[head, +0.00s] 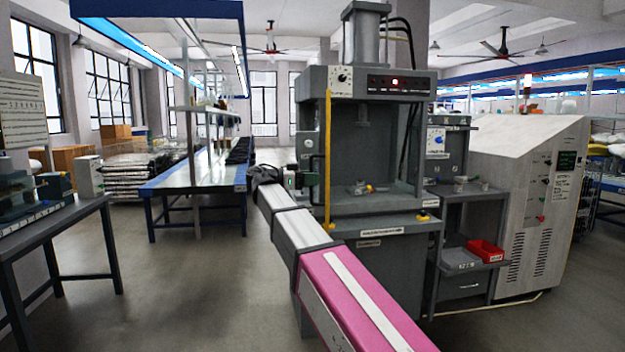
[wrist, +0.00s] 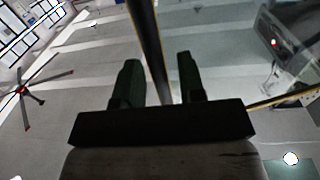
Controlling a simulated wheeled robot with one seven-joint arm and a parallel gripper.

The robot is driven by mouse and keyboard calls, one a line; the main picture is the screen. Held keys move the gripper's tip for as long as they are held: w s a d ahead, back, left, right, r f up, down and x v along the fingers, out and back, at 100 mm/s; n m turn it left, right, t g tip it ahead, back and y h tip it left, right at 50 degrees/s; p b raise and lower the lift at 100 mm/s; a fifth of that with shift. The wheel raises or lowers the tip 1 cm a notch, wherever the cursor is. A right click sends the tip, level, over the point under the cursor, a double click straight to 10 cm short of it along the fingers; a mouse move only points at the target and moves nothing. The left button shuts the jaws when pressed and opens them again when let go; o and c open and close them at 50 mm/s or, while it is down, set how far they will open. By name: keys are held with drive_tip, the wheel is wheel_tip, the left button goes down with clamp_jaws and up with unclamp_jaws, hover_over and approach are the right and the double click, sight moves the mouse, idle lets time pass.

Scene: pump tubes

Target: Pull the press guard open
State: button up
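The press (head: 368,110) is a grey machine with a cylinder on top, in the middle of the head view. A tall yellow strip (head: 327,150) stands upright at its front left, seemingly the guard's edge; a clear panel cannot be made out. My gripper (head: 308,180) is left of the strip at about mid-height, small and partly hidden by my arm. In the wrist view my gripper's two dark fingers (wrist: 160,75) are apart. A long dark bar (wrist: 148,40) with a thin yellowish edge runs between them, with a gap showing on each side. I cannot tell whether the fingers touch it.
A small grey stand with a red bin (head: 486,251) and a white cabinet (head: 525,205) are right of the press. A long blue-edged workbench (head: 190,180) is behind on the left, and a dark table (head: 50,235) is at far left. Open floor lies between them.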

drive_tip(key=s+a, duration=0.1)
drive_tip(key=a, duration=0.9)
drive_tip(key=shift+s+a, duration=0.2)
drive_tip(key=shift+a, duration=0.1)
